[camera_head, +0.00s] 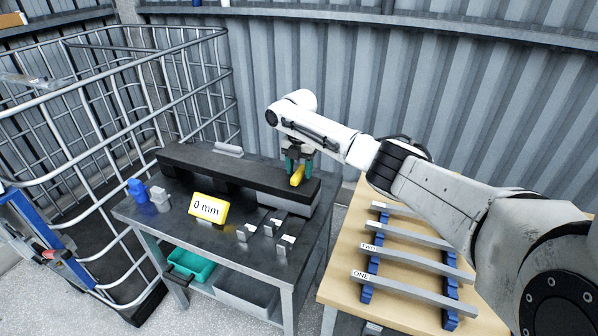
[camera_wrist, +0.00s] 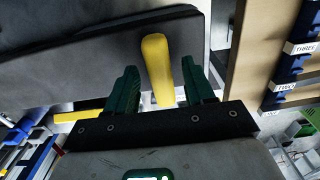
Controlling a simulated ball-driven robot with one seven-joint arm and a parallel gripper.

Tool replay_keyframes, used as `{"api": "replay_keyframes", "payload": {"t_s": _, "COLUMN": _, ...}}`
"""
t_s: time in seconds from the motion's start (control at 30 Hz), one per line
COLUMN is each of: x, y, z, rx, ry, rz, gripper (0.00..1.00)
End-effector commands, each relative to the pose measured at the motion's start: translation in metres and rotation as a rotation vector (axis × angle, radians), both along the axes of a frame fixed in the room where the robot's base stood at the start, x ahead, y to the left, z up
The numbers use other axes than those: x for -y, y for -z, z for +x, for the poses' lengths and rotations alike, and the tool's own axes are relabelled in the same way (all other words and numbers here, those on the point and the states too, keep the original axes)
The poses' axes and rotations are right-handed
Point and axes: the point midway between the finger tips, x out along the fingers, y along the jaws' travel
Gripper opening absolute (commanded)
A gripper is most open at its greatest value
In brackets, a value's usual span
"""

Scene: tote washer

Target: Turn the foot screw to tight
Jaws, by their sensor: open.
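A yellow handle (camera_head: 297,176), which looks like the foot screw's grip, sits at the right end of the long dark beam (camera_head: 215,168) on the dark table. It also shows in the wrist view as a rounded yellow bar (camera_wrist: 156,65). My gripper (camera_head: 298,168) is above that end of the beam, its green fingers pointing down. In the wrist view the fingers of my gripper (camera_wrist: 160,75) stand apart on either side of the handle, with a gap visible on the left and a smaller one on the right. The screw's thread and foot are hidden.
A yellow "0 mm" sign (camera_head: 209,208), a blue bottle-like object (camera_head: 137,190) and several small metal blocks (camera_head: 270,228) stand on the table. A wire cage (camera_head: 100,110) is at left. A wooden table (camera_head: 345,238) with a labelled rack (camera_head: 410,288) is at right.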

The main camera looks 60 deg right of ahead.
Motion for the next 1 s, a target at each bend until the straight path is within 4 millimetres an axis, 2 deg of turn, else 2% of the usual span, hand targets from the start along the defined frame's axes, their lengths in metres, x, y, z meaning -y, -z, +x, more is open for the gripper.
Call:
{"api": "replay_keyframes", "payload": {"t_s": 0.2, "x": 0.000, "y": 0.014, "z": 0.000, "rx": 0.001, "ry": 0.000, "rz": 0.000, "gripper": 0.53}}
{"api": "replay_keyframes", "payload": {"t_s": 0.47, "x": 0.000, "y": 0.015, "z": 0.000, "rx": 0.001, "ry": 0.000, "rz": 0.000, "gripper": 0.53}}
{"api": "replay_keyframes", "payload": {"t_s": 1.0, "x": 0.000, "y": 0.015, "z": 0.000, "rx": 0.001, "ry": 0.000, "rz": 0.000, "gripper": 0.02}}
